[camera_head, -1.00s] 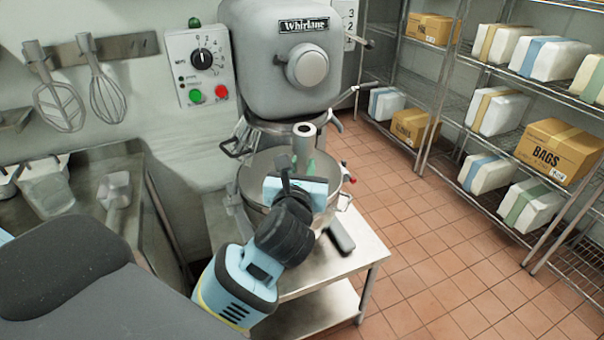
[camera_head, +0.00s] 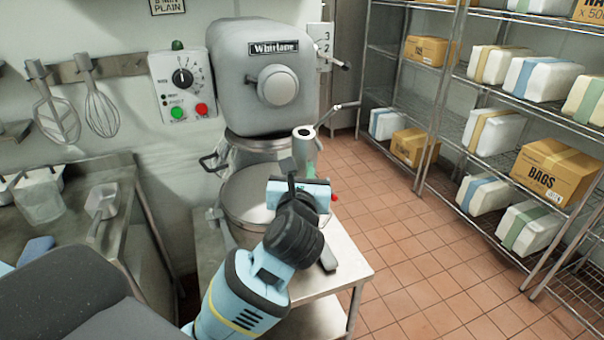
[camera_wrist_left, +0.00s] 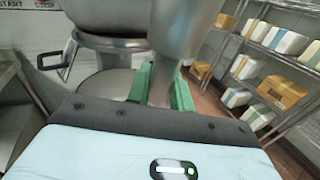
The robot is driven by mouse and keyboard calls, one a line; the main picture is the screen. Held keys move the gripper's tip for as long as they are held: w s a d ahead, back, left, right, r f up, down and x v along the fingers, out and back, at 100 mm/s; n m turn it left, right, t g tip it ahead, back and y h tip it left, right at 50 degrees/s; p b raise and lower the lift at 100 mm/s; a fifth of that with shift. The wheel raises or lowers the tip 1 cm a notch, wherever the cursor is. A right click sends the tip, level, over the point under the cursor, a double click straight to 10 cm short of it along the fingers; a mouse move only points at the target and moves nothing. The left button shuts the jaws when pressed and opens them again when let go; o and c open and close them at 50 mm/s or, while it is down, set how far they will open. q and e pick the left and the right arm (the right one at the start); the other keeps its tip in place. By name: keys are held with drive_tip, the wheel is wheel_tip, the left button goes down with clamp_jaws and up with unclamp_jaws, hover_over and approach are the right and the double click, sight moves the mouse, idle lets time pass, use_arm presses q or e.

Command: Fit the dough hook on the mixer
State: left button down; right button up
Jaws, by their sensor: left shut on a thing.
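The grey mixer (camera_head: 262,105), marked Whirlane, stands at the back on a steel table, with its bowl (camera_head: 250,195) below the head. My left gripper (camera_head: 308,172) is shut on the grey dough hook (camera_head: 303,148). The hook's hollow round shank points up, to the right of the mixer head and apart from it. In the left wrist view the shank (camera_wrist_left: 185,35) rises between the green fingers (camera_wrist_left: 160,90), with the bowl (camera_wrist_left: 105,85) behind to the left. The hook's lower part is mostly hidden by my gripper. My right gripper is not in view.
A control panel (camera_head: 184,88) and a rack with a hanging beater (camera_head: 55,115) and whisk (camera_head: 102,108) are on the wall. A steel counter (camera_head: 120,185) is at left. Shelving with boxes (camera_head: 556,170) stands at right. The tiled floor (camera_head: 400,225) between is clear.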

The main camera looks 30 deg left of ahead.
use_arm(q)
drive_tip(key=shift+a+r, duration=0.1)
